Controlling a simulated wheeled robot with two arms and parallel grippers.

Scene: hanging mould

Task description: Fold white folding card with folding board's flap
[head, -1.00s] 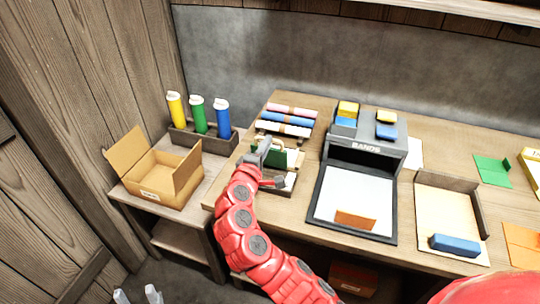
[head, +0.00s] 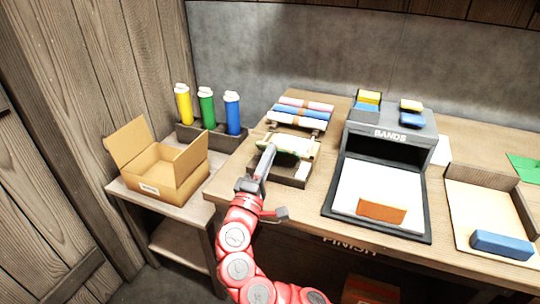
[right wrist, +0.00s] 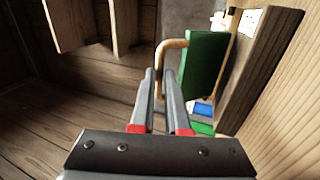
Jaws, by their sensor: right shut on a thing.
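The folding board (head: 292,180) is a small dark wooden piece near the left end of the long table in the head view. Its green flap (right wrist: 204,68) with a tan curved handle (right wrist: 163,62) shows in the right wrist view. My right gripper (head: 270,150) is over the board in the head view, its jaws shut on the handle; the fingers also show in the right wrist view (right wrist: 160,80). A pale piece (head: 285,143) lies at the fingertips; I cannot tell whether it is the white folding card. The arm and gripper hide part of the board. My left gripper is out of view.
Rolled tubes (head: 302,107) lie behind the board. The grey BANDS unit (head: 390,133) with an orange card on its white pad stands to its right. An open carton (head: 165,185) and a rack of bottles (head: 207,135) stand on the lower table at left.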

